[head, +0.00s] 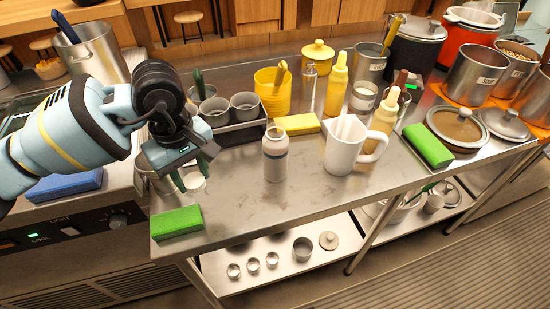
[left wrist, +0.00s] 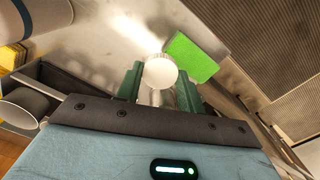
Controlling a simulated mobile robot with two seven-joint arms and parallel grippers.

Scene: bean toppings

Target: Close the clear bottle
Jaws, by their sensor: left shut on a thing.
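A pale bottle (head: 275,158) with a blue band stands upright on the steel table, left of the white pitcher. Its top looks uncapped. Part of it shows at the upper left of the left wrist view (left wrist: 28,18). My left gripper (head: 194,178) is left of the bottle, near the table's left end. Its green fingers are shut on a round white cap (left wrist: 160,72), which also shows below the fingers in the head view (head: 195,183). A second, clear bottle (head: 307,90) stands farther back, beside the yellow container. My right gripper is not in view.
A green sponge (head: 177,222) lies at the table's front left corner. A white pitcher (head: 344,147) stands right of the pale bottle, with a yellow sponge (head: 297,125) behind. A tray with grey cups (head: 244,106) lies behind the gripper. Bare table separates gripper and bottle.

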